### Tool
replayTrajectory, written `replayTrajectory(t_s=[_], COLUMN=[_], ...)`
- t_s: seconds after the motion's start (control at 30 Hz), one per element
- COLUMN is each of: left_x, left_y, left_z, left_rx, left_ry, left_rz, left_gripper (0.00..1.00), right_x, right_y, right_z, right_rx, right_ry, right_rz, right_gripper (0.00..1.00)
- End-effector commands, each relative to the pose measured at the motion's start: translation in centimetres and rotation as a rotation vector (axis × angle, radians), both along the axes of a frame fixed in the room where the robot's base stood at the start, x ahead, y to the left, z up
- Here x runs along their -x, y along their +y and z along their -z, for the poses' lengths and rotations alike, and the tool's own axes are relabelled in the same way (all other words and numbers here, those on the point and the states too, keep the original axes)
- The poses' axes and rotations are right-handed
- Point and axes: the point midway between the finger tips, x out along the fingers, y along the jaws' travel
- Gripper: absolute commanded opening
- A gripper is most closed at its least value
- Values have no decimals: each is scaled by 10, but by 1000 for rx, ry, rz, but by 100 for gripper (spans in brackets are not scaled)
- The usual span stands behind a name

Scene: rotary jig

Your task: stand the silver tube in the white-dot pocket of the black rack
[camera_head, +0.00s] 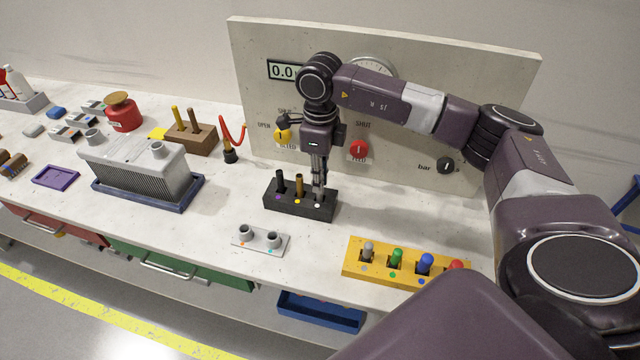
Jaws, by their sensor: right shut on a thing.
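The black rack (290,208) stands in the middle of the bench, with purple, yellow and white dots on its front edge. A dark tube (281,182) stands in the purple-dot pocket and a bronze tube (299,185) in the yellow-dot pocket. My right gripper (319,178) points down over the white-dot end of the rack. It is shut on the silver tube (318,189), which is mostly hidden by the fingers. The tube's lower end is at the white-dot pocket; I cannot tell how deep it sits. My left gripper is not in view.
A yellow block (354,270) with coloured pegs stands front right. A small grey plate (245,245) with two sockets lies in front of the rack. A panel (440,85) with knobs rises close behind. A ribbed grey box (135,170) stands left.

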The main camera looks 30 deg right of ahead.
Motion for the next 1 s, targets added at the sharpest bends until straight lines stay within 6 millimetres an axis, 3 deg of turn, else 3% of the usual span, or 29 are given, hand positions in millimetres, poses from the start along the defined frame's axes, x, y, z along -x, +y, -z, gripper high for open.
replayTrajectory(t_s=[0.2, 0.57, 0.6, 0.73, 1.0], left_x=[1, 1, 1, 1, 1], left_y=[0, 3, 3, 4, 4], left_z=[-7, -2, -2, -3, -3], left_rx=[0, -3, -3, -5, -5], left_ry=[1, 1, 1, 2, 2], left_rz=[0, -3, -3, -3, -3], left_gripper=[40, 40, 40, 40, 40], right_x=[0, 0, 0, 0, 0], right_y=[0, 0, 0, 0, 0], right_z=[25, 30, 31, 29, 29], right_rx=[1, 1, 1, 1, 1], right_ry=[2, 1, 1, 1, 1], right_rz=[-1, -1, -1, -1, -1], right_gripper=[0, 0, 13, 27, 29])
